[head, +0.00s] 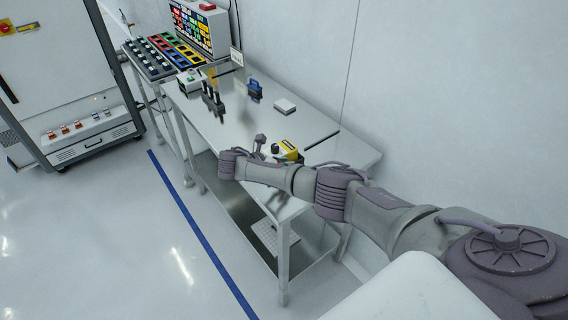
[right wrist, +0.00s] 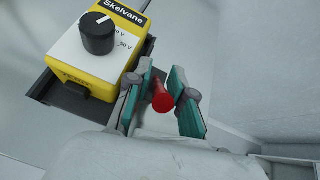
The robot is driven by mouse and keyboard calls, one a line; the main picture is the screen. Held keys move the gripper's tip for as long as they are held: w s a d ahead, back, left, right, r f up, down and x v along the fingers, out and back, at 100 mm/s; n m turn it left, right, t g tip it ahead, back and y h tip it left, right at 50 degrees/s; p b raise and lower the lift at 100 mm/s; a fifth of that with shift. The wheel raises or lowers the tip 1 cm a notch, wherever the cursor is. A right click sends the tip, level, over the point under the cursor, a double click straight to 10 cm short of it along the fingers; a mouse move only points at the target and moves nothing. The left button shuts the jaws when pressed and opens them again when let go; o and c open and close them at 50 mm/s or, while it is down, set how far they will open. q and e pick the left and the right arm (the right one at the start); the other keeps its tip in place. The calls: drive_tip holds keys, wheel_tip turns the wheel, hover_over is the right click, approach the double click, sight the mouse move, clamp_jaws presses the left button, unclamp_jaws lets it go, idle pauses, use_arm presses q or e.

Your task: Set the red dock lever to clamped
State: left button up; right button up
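The red lever (right wrist: 162,97) shows in the right wrist view as a short red rod with a rounded end. It stands between the fingers of my right gripper (right wrist: 162,72), which is open, with a gap visible on each side of the lever. The lever's lower part and its marked positions are hidden. Beside it sits a yellow box (right wrist: 82,68) labelled Skelvane, with a black knob (right wrist: 97,33). In the head view the yellow box (head: 288,151) stands on the steel bench (head: 240,125), just beyond my right arm, and I cannot make out the lever there. My left gripper is out of view.
A white block (head: 285,106), a blue item (head: 255,90) and a black upright fixture (head: 212,100) stand farther along the bench. Coloured trays (head: 172,52) are at the far end. The wall runs close along the bench's right side. Open floor lies to the left.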

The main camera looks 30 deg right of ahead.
drive_tip(key=v, duration=1.2)
